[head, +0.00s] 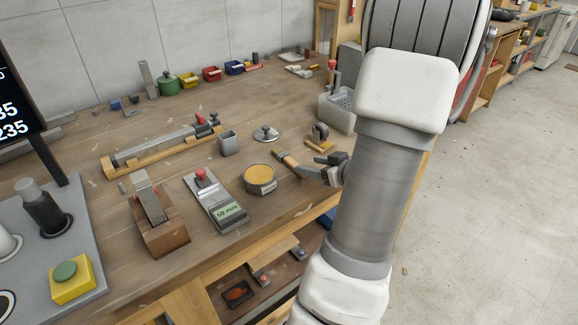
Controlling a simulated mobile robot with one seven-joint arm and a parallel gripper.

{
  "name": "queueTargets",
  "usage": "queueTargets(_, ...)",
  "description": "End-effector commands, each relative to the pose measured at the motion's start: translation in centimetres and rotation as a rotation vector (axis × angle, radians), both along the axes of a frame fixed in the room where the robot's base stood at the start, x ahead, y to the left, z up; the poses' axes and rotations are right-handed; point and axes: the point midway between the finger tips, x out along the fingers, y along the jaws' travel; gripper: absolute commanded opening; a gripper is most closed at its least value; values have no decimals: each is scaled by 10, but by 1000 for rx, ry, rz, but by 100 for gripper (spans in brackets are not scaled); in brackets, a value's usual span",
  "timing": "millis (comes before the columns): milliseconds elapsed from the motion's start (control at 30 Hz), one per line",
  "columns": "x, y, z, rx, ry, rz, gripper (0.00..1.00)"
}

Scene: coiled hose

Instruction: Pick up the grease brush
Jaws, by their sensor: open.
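What looks like the grease brush (288,163), with a dark end and a tan wooden part, lies on the workbench in the head view. It is just right of a round tin of yellow paste (259,179). My gripper (316,168) is open, close to the right of the brush, with its fingers pointing left toward it. I see nothing between the fingers. Whether a finger touches the brush is too small to tell. My arm hides the bench's right edge behind it.
A small wooden piece with a dark round part (320,136) stands just behind my gripper. A lidded metal piece (265,133), a grey cup (229,144) and a gauge reading 50 mm (216,202) stand farther left. A grey bin (338,110) is behind. The bench's front edge is close.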

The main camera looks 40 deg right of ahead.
Motion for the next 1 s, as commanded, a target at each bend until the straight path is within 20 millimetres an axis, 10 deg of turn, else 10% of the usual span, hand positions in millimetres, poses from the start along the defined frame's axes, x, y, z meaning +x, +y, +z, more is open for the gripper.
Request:
queueTargets(900,72,0,-28,-2,1,-1,62)
queueTargets(1000,72,0,-28,-1,1,0,48)
